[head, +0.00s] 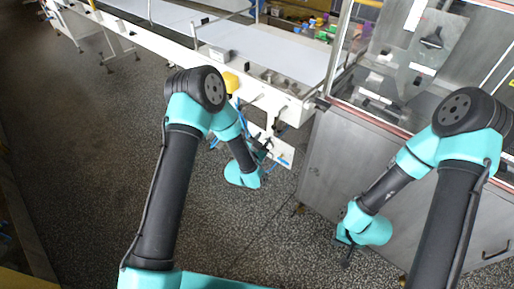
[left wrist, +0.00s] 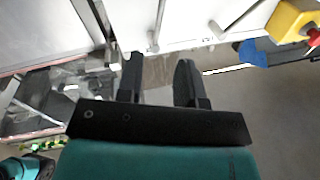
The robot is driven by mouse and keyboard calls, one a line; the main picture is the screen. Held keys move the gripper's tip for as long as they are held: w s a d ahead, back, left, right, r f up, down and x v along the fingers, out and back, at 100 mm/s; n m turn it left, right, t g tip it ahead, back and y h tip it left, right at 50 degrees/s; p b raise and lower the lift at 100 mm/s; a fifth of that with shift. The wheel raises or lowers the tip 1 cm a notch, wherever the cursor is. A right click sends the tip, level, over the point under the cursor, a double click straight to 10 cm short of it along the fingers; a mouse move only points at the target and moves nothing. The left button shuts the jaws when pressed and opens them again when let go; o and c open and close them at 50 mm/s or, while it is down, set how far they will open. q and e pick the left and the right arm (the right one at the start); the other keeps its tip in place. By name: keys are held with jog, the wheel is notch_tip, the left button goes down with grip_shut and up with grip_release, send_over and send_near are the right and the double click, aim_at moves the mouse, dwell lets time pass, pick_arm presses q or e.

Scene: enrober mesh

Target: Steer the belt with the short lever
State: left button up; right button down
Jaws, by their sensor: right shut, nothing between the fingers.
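The conveyor belt (head: 285,52) runs from the upper left to the machine cabinet in the head view. Two pale rod-like handles stand out from its white frame in the left wrist view, one near the middle (left wrist: 157,25) and one to its right (left wrist: 216,30). I cannot tell which is the short lever. My left gripper (head: 265,147) is by the end of the conveyor frame. In the left wrist view its two dark fingers (left wrist: 159,80) are apart with nothing between them, just short of the frame. My right gripper (head: 346,250) is shut and empty, low in front of the cabinet.
A yellow box with a red button (left wrist: 295,20) is on the frame at the right of the left wrist view. The grey steel cabinet (head: 345,160) with clear panels stands beside the conveyor. Coloured items lie behind the belt. Speckled floor on the left is free.

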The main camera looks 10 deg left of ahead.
pick_arm(q)
jog(key=shift+v, duration=2.3)
jog(key=shift+f, duration=0.1)
jog(key=s+a+f+n+g+y, duration=0.2)
jog(key=s+a+f+n+g, duration=0.2)
jog(key=s+a+f+g, duration=0.5)
jog(key=s+a+f+n+g, duration=0.1)
jog(key=s+f+n+g, duration=0.1)
jog(key=s, duration=0.6)
jog(key=s+a+f+n+g, duration=0.1)
jog(key=s+f+n+g, duration=0.1)
jog(key=s+g, duration=0.3)
jog(key=s, duration=0.4)
jog(key=shift+s+a+n+g, duration=0.25)
jog(key=shift+a+n+g, duration=0.05)
jog(key=shift+n, duration=0.1)
jog(key=shift+f+y, duration=0.1)
jog(key=shift+y, duration=0.2)
dwell(2.3)
